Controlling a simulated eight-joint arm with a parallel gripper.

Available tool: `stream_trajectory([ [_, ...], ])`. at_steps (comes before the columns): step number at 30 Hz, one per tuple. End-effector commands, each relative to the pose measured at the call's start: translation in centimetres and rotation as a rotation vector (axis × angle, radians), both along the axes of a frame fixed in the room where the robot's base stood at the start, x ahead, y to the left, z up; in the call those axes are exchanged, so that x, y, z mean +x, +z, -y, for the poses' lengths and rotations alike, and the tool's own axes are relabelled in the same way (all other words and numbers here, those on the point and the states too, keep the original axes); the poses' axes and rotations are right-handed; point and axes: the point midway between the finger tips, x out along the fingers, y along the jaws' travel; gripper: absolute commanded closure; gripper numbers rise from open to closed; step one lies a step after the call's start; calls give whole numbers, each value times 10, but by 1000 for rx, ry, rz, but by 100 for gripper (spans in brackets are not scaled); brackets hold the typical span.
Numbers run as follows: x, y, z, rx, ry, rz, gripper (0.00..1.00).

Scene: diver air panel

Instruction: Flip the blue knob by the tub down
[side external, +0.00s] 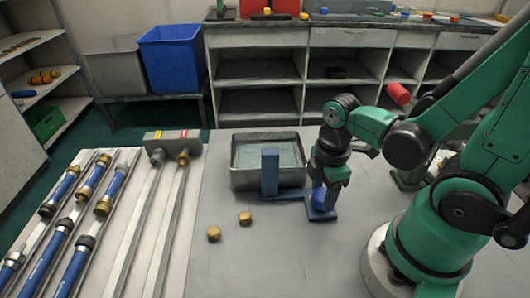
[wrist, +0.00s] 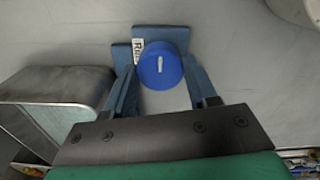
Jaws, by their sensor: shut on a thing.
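The blue knob (wrist: 161,66) is a round disc with a short white mark on its face, upright in the wrist view. My gripper (wrist: 161,75) has one finger on each side of it and is shut on it. In the side external view my gripper (side external: 322,188) points down just right of the metal tub (side external: 248,181), and the knob (side external: 319,198) shows partly between its fingers. The knob sits on a blue mount (wrist: 180,38) with a partly hidden white label (wrist: 138,50). The tub's edge (wrist: 60,84) also shows at left in the wrist view.
A blue upright post (side external: 270,172) stands before the tub. Two brass pieces (side external: 214,233) (side external: 245,218) lie on the table in front. Blue cylinders (side external: 78,262) lie in racks at left, beside a grey manifold block (side external: 173,143) with pipes.

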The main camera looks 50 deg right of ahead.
Motion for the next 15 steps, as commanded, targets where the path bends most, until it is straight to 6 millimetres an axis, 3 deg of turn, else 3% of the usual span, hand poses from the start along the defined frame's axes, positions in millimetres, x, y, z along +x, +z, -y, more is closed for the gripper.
stream_trajectory([
  [11, 1, 0, -1, 3, 5, 3, 100],
  [12, 1, 0, -1, 3, 5, 3, 37],
  [14, 1, 0, -1, 2, 5, 2, 20],
  [15, 1, 0, 0, 2, 5, 2, 17],
])
